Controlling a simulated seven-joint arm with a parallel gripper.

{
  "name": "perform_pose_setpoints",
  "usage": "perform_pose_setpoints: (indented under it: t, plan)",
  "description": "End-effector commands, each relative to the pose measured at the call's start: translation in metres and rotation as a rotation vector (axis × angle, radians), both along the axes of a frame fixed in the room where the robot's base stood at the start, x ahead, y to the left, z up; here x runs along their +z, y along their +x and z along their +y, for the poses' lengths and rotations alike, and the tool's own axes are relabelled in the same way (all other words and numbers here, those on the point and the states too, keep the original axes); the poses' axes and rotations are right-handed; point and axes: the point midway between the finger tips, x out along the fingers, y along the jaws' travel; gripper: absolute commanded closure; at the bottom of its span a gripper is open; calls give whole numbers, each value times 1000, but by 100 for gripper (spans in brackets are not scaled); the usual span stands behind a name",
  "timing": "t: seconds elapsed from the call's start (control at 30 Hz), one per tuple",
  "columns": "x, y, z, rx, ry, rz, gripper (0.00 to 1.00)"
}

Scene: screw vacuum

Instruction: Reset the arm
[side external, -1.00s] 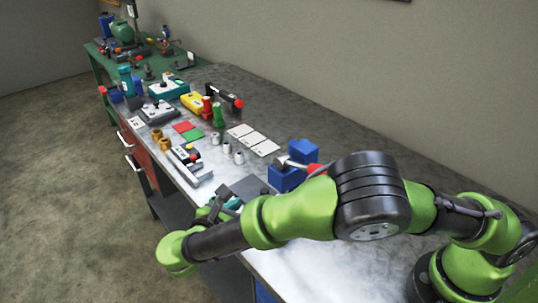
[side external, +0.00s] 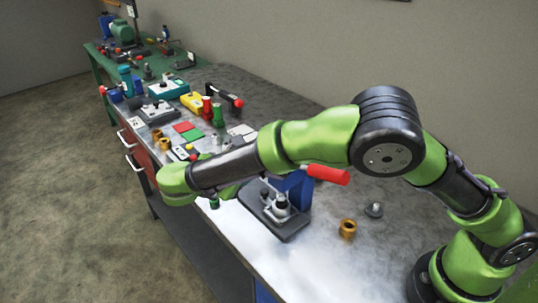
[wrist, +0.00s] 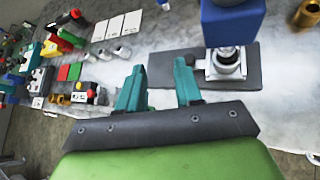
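My gripper shows in the wrist view (wrist: 160,82) with its two teal fingers apart and nothing between them. In the side view its fingers are mostly hidden behind my arm. The gripper is above the workbench (side external: 235,230), near a dark plate with a metal fixture (side external: 280,207). The fixture also shows in the wrist view (wrist: 227,64), to the right of the fingers. A blue block (side external: 298,187) stands behind the plate, and a red handle (side external: 328,175) sticks out beside it. The block is partly hidden by my arm.
A brass fitting (side external: 348,229) and a grey metal part (side external: 374,209) stand right of the plate. Red and green squares (side external: 187,131), white cards (side external: 241,130) and several small parts lie farther along the bench. The bench's front right area is clear.

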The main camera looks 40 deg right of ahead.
Motion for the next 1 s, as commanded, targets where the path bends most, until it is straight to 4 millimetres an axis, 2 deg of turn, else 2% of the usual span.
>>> perform_pose_setpoints:
  t: [0.03,0.1,0.13,0.2,0.3,0.53,0.8,0.9,1.0]
  plan:
    - [20,20,-39,-81,112,-85,65]
    - [41,36,-87,-198,288,-217,65]
    - [49,38,-105,-252,363,-269,65]
    - [65,33,-137,-378,529,-374,65]
    - [82,7,-162,-559,738,-473,65]
    - [112,-72,-174,-929,1114,-604,65]
    - [132,-169,-163,-1337,1492,-769,65]
    - [132,-193,-158,-1448,1586,-822,65]
    - [129,-209,-154,-1524,1647,-859,65]
